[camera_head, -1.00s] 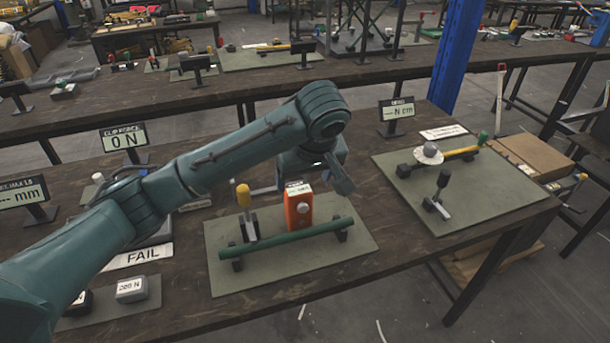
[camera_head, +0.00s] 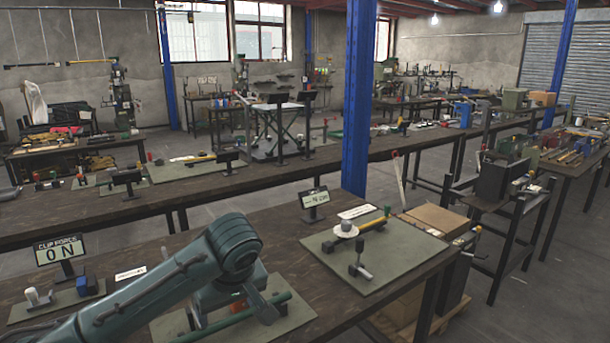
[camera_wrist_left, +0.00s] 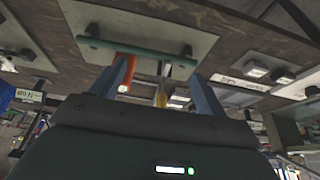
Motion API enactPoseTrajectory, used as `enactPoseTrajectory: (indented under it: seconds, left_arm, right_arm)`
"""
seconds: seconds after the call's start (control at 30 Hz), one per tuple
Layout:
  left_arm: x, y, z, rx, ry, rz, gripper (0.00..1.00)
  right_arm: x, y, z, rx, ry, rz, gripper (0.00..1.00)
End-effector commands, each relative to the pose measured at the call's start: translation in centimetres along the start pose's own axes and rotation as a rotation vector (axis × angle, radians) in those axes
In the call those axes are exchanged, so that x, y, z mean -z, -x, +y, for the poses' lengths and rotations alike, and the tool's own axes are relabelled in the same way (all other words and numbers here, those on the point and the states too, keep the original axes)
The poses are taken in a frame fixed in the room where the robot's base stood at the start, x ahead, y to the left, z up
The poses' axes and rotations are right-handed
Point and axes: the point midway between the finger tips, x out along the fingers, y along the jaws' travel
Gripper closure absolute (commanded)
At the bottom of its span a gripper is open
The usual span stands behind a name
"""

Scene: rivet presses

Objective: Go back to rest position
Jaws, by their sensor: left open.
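My left gripper (camera_head: 230,308) is open, low over the near bench, above the grey-green mat (camera_head: 294,312) with the green bar (camera_head: 215,327). In the left wrist view the two fingers (camera_wrist_left: 160,85) stand wide apart with nothing held between them. That view also shows the green bar (camera_wrist_left: 135,47) across its mat, part of an orange block (camera_wrist_left: 126,82) by one finger, and a yellow handle (camera_wrist_left: 160,98). In the head view my left arm and gripper hide most of the orange block. My right gripper is not in view.
A second mat (camera_head: 320,243) on the right holds a white round part, a yellow bar and a small black-handled clamp. A blue column (camera_head: 357,110) rises behind the bench. Cardboard boxes (camera_head: 437,220) stand right.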

Motion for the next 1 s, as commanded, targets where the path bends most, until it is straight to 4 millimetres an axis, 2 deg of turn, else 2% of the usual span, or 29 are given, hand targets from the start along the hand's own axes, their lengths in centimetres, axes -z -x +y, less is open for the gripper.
enactPoseTrajectory:
  seconds: [0.03,0.1,0.27,0.47,0.6,0.77,0.87,1.0]
  left_arm:
    - [0.0,0.0,0.0,0.0,0.0,0.0,0.26]
    - [-1.8,-1.7,0.7,-0.052,-0.049,-0.034,0.26]
    - [-5.3,-4.4,2.3,-0.189,-0.15,-0.083,0.26]
    - [-10.6,-7.8,3.7,-0.396,-0.268,-0.116,0.26]
    - [-14.7,-10.2,3.8,-0.563,-0.334,-0.087,0.26]
    - [-18.4,-12.5,2.0,-0.695,-0.387,0.021,0.26]
    - [-20.3,-13.8,-0.2,-0.73,-0.418,0.117,0.26]
    - [-22.6,-15.2,-4.6,-0.715,-0.481,0.269,0.26]
  right_arm:
    - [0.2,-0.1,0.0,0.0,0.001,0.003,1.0]
    - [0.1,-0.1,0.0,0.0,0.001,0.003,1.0]
    - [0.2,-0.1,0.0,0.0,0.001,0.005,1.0]
    - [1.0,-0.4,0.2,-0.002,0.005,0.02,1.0]
    - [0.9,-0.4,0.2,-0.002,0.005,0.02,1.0]
    - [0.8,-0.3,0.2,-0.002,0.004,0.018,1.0]
    - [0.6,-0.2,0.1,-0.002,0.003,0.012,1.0]
    - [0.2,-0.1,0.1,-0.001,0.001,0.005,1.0]
